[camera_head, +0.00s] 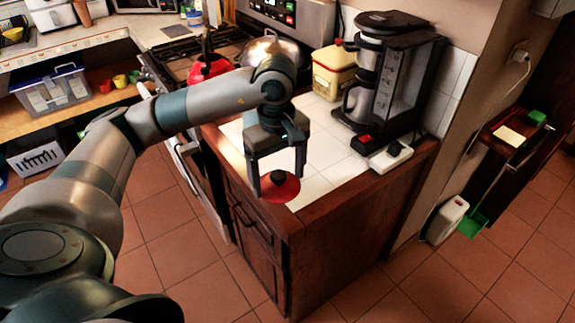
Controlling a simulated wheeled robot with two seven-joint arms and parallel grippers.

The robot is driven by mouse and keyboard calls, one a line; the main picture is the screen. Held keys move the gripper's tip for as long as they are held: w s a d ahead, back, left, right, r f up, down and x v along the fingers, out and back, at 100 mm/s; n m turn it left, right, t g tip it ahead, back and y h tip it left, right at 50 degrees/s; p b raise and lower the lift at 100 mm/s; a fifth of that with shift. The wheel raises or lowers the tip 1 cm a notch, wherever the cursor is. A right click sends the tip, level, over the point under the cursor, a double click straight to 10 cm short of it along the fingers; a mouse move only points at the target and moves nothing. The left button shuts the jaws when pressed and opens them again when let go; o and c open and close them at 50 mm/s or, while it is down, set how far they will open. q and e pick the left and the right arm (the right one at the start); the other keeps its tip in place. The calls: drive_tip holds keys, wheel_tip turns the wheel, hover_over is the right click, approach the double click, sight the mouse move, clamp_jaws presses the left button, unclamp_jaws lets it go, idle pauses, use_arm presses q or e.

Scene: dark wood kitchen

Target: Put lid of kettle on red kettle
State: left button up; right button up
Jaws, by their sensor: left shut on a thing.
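The red kettle lid (284,190) is a round red disc with a dark knob, near the front edge of the white tiled counter. My left gripper (277,188) points down over it and is shut on its knob. I cannot tell whether the lid touches the tiles. The red kettle (208,69) stands on the stove to the upper left, partly hidden by my left arm. Its dark handle rises above my arm. My right gripper is not in view.
A black coffee maker (400,75) stands at the back right of the counter (330,150), beside a yellow container (334,72). A metal pot (268,48) is on the stove, behind my arm. A white power strip (390,156) lies by the counter's right edge.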

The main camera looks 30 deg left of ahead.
use_arm(q)
drive_tip(key=shift+d+m, duration=0.35)
drive_tip(key=shift+m, duration=0.05)
drive_tip(key=s+d+f+m, duration=0.1)
drive_tip(key=s+d+m, duration=0.2)
drive_tip(key=d+m, duration=0.6)
drive_tip(key=m, duration=0.3)
drive_tip(key=shift+f, duration=0.35)
drive_tip(key=shift+f, duration=0.15)
